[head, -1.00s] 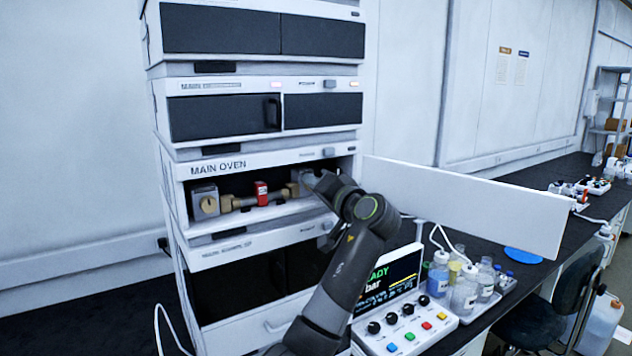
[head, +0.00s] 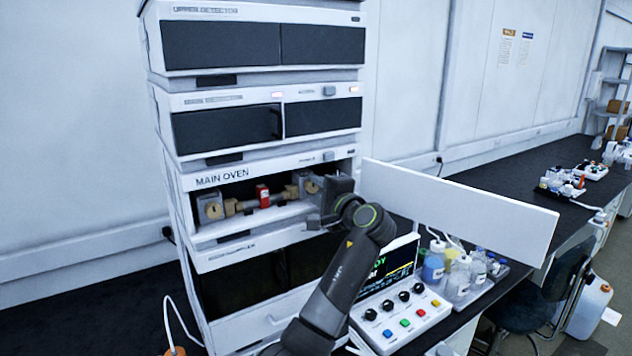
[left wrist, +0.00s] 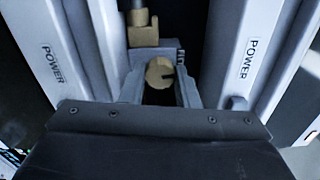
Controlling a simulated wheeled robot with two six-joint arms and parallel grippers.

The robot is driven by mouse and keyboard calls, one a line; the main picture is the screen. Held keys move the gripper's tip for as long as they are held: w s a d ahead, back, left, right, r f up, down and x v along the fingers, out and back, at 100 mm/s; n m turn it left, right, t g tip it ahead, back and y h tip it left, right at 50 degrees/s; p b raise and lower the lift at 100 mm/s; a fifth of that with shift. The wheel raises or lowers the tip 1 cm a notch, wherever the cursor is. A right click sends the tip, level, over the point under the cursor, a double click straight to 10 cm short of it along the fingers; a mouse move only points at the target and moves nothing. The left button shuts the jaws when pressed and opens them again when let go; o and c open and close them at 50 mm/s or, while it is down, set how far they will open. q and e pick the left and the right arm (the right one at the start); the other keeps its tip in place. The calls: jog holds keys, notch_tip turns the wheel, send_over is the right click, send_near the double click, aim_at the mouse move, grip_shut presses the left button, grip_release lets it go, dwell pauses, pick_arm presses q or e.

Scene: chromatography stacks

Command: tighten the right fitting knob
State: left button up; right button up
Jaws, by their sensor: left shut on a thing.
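The right fitting knob (head: 312,186) is a round tan disc on a grey block inside the open main oven. In the left wrist view the knob (left wrist: 159,72) has a dark slot and sits between the fingers of my left gripper (left wrist: 160,92). In the head view my left gripper (head: 322,196) reaches into the right end of the oven opening. It is shut on the knob, though its fingertips are hard to make out there. My right gripper is in neither view.
The left knob (head: 214,210) and the red-tagged column (head: 262,196) are in the same oven bay. The open white door (head: 455,212) stands out to the right. A control box (head: 400,318) and a bottle tray (head: 484,284) are below it.

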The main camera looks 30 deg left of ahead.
pick_arm(q)
jog(key=shift+m+p, duration=0.3)
jog(key=shift+m, duration=0.2)
jog(key=o, duration=0.9)
jog(key=shift+o, duration=0.4)
jog(key=shift+f, duration=0.15)
jog(key=shift+f, duration=0.15)
